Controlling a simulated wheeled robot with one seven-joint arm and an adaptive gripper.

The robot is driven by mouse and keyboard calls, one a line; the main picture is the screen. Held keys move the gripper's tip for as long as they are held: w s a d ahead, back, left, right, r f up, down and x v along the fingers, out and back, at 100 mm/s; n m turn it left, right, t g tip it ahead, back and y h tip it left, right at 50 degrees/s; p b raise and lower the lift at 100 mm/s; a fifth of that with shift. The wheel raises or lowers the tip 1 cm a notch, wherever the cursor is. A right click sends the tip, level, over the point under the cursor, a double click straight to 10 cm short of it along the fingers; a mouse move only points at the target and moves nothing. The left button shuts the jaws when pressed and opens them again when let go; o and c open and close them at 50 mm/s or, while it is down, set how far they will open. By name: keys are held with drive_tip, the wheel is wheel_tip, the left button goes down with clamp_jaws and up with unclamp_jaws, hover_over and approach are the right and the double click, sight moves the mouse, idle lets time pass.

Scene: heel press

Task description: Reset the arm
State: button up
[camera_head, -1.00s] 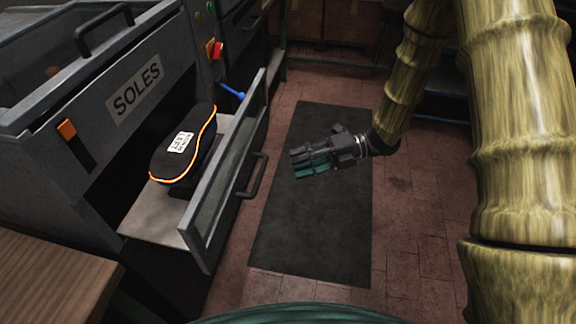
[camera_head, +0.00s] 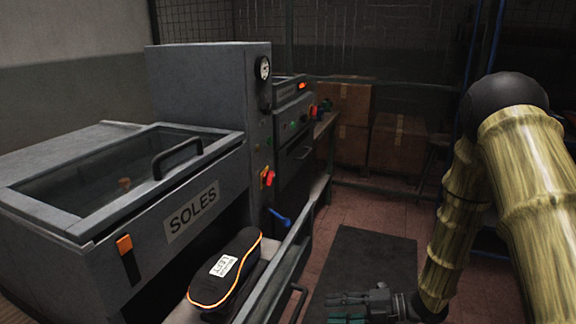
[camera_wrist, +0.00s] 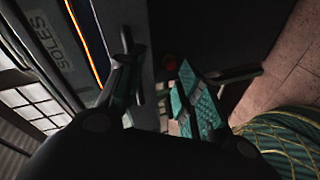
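My gripper (camera_head: 362,306) is at the bottom of the head view, over the dark floor mat, to the right of the open drawer and clear of it. In the wrist view its two fingers (camera_wrist: 160,85) stand apart with nothing between them, so it is open and empty. My bamboo-like arm rises at the right of the head view. A black sole with orange edging (camera_head: 228,268) and a white "LEFT" label lies in the open drawer (camera_head: 290,243). Its orange edge also shows in the wrist view (camera_wrist: 88,42).
A grey machine marked "SOLES" (camera_head: 192,212) with a glass lid and black handle stands at the left. A gauge column (camera_head: 215,95) and red-knobbed controls are behind it. Cardboard boxes (camera_head: 398,140) stand at the back. The mat (camera_head: 365,262) looks clear.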

drive_tip(key=s+d+f+m+t+h+p, duration=0.15)
drive_tip(key=s+f+m+h, duration=0.25)
drive_tip(key=f+m, duration=0.45)
drive_tip(key=s+d+f+m+t+h+p, duration=0.1)
drive_tip(key=s+f+m+h+p, duration=0.1)
drive_tip(key=s+f+m+h, duration=0.45)
drive_tip(key=s+d+f+m+g+h+p, duration=0.1)
drive_tip(key=s+d+f+m+g+h, duration=0.1)
drive_tip(key=s+m, duration=0.5)
drive_tip(key=s+d+f+m+g+h+p, duration=0.1)
drive_tip(key=s+d+f+m+g+h, duration=0.1)
drive_tip(key=s+m, duration=0.5)
drive_tip(key=s+d+f+g, duration=0.1)
drive_tip(key=s+d, duration=0.1)
drive_tip(key=s, duration=0.4)
drive_tip(key=shift+s+d+f+m+g, duration=0.2)
drive_tip(key=shift+s+d+m+g, duration=0.1)
drive_tip(key=shift+s+d+g, duration=0.1)
